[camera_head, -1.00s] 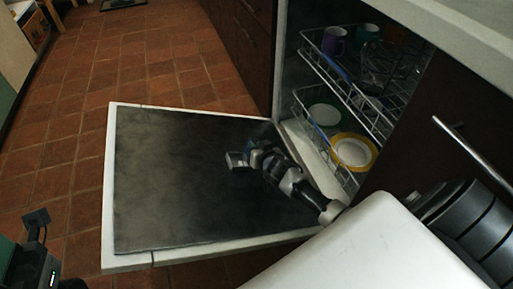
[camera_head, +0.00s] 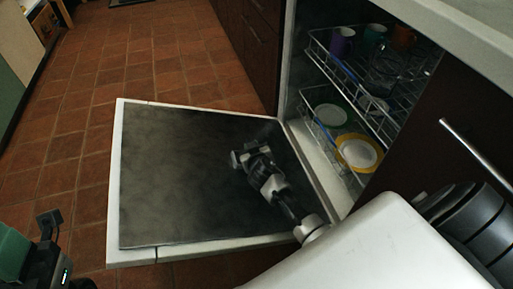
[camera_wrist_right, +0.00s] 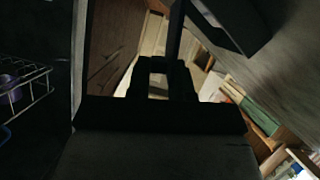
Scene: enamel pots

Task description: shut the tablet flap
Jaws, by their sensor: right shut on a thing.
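The dishwasher door (camera_head: 180,190) lies folded down, with its dark inner face up. My right gripper (camera_head: 242,158) is over the far right part of that face, close to the dishwasher opening. It is shut on what seems to be the tablet flap, which is too dark and covered to make out. The right wrist view shows the gripper (camera_wrist_right: 160,80) as a dark outline, with the dark door face below it. My left gripper (camera_head: 47,220) is at the lower left of the head view, away from the door; its jaws cannot be made out.
Inside the dishwasher, a lower rack (camera_head: 318,125) holds a yellow-rimmed plate (camera_head: 358,152) and a green-rimmed plate (camera_head: 331,115). The upper rack holds a purple cup (camera_head: 342,40) and other cups. Tiled floor (camera_head: 150,60) is clear beyond the door.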

